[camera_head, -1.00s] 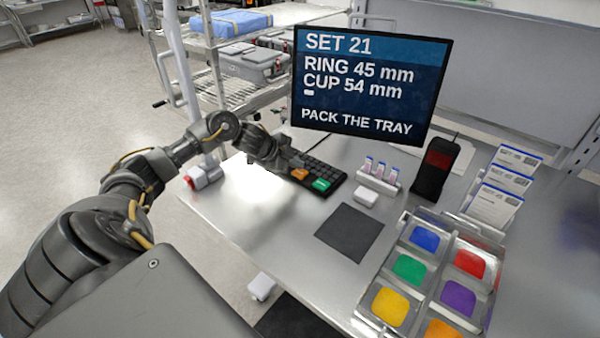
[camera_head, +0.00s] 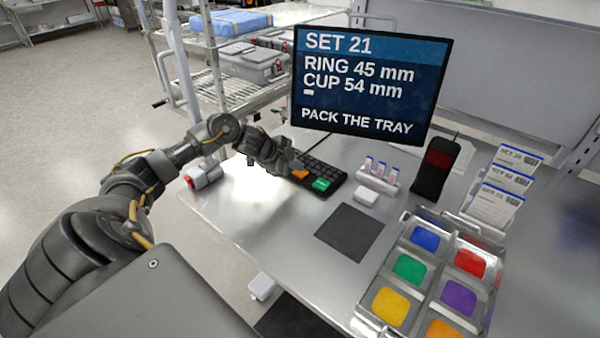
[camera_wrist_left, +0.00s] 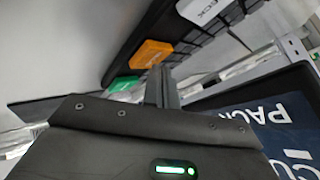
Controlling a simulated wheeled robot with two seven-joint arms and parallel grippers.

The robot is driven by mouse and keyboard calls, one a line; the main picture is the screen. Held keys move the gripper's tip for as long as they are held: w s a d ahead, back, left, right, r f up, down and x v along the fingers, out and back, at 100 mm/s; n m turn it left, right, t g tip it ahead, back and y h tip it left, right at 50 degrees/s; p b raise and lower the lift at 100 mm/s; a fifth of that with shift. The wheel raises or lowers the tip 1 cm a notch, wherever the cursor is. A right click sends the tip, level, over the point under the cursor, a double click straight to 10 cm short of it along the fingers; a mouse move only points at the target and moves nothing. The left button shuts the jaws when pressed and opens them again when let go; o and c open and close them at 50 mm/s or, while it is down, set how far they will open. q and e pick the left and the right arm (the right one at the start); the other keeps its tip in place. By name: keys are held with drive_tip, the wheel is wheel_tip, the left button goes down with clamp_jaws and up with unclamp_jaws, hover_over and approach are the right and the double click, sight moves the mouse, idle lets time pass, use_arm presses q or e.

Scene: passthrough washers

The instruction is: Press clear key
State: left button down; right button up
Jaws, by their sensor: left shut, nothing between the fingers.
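The black keypad (camera_head: 325,172) lies on the table in front of the monitor, with an orange key (camera_head: 300,174) and a green key (camera_head: 321,184) at its near edge. In the left wrist view the orange key (camera_wrist_left: 151,54) and green key (camera_wrist_left: 124,84) show close to my fingers, along with a white key with partly cut lettering (camera_wrist_left: 204,10). Which key is the clear key I cannot read. My left gripper (camera_head: 292,163) is shut and empty at the keypad's left end; its fingers show in the left wrist view (camera_wrist_left: 161,85). Contact cannot be told. My right gripper is not in view.
The monitor (camera_head: 370,85) stands behind the keypad, reading "PACK THE TRAY". Right of the keypad are a small vial rack (camera_head: 378,178), a black handheld device (camera_head: 435,168) and a tray with coloured pads (camera_head: 405,300). A dark mat (camera_head: 349,232) lies in front.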

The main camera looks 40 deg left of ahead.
sight(297, 173)
use_arm(q)
drive_tip(key=shift+f, duration=0.5)
idle(0.6)
idle(0.3)
drive_tip(key=shift+r+p, duration=0.8)
drive_tip(key=shift+r, duration=0.15)
wheel_tip(297, 173, up, 5)
drive_tip(key=p, duration=0.5)
drive_tip(key=shift+f, duration=0.1)
idle(0.5)
